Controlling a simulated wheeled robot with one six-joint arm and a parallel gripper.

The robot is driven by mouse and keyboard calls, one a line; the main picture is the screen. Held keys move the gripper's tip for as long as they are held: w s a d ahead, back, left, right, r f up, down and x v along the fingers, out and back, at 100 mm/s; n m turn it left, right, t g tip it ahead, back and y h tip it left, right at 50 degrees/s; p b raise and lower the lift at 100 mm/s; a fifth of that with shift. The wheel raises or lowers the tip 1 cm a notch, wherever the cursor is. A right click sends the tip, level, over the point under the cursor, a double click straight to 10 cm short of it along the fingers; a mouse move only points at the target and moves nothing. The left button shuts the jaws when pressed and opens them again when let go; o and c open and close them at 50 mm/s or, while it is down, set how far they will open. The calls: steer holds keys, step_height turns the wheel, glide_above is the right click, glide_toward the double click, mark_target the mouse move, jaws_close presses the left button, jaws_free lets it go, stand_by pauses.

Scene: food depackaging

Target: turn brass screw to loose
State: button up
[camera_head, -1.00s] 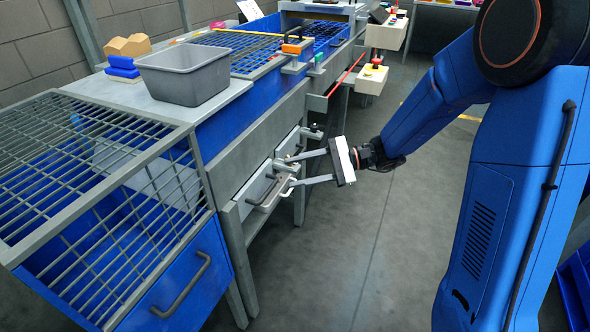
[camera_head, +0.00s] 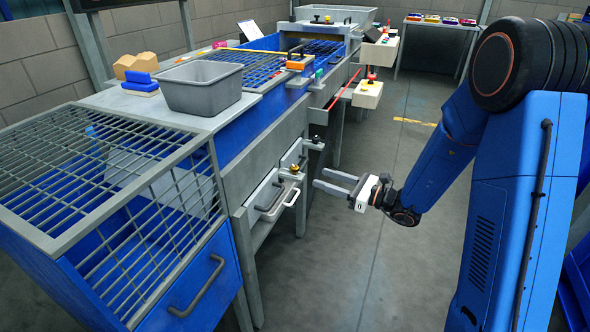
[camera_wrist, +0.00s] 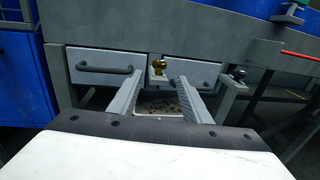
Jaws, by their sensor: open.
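The brass screw (camera_head: 294,168) sits on the front of the grey machine, by the small drawers under its side. My gripper (camera_head: 333,181) is open and empty, a short way out from the machine front and apart from the screw. In the wrist view both fingers of my gripper (camera_wrist: 157,87) reach forward, spread wide, with a tray of small bits showing between them.
A black knob (camera_head: 317,139) on a bracket sticks out to the right. A grey bin (camera_head: 202,88) stands on top. The floor beside the machine is clear.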

mark_target(295, 167)
steer(key=x, duration=1.2)
steer(key=c, duration=1)
